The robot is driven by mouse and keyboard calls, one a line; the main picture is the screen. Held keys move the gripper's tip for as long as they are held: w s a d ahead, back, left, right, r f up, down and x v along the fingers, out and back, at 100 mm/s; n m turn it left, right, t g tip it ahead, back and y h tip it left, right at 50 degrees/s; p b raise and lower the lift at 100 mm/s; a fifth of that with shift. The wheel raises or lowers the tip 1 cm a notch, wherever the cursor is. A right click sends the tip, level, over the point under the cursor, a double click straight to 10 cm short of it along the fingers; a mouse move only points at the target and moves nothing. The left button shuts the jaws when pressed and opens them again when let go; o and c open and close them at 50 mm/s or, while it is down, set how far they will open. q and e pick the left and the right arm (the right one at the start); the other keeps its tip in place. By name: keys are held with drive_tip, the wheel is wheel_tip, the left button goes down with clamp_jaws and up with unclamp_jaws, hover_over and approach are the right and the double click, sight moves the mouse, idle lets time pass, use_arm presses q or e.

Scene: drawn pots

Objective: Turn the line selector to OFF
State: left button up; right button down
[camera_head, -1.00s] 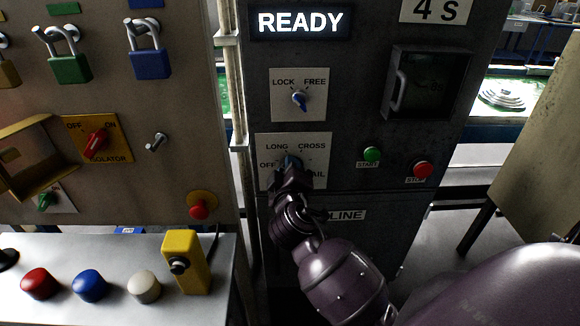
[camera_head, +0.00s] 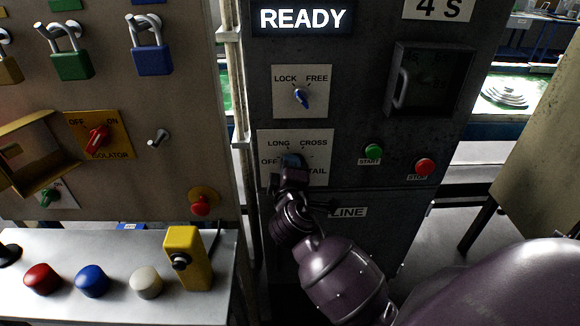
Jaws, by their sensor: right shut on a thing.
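The line selector is a blue knob (camera_head: 292,159) on a white plate (camera_head: 318,140) on the grey cabinet. Its plate reads LONG, CROSS, a partly covered OFF at left and a partly covered word ending in TAIL at right. My right gripper (camera_head: 292,171) is at the knob from below, shut on it. The gripper hides most of the knob, so I cannot tell exactly where it points. My left gripper is not in view.
Above is a LOCK/FREE selector (camera_head: 301,97) and a lit READY sign (camera_head: 303,19). Green START (camera_head: 373,152) and red STOP (camera_head: 425,166) buttons sit to the right. The left panel holds padlocks (camera_head: 152,60) and a red isolator switch (camera_head: 97,137).

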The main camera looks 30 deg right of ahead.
drive_tip(key=c, duration=1)
unclamp_jaws()
drive_tip(key=b+v, duration=0.2)
drive_tip(key=v, duration=0.8)
drive_tip(key=shift+s+a, duration=0.3)
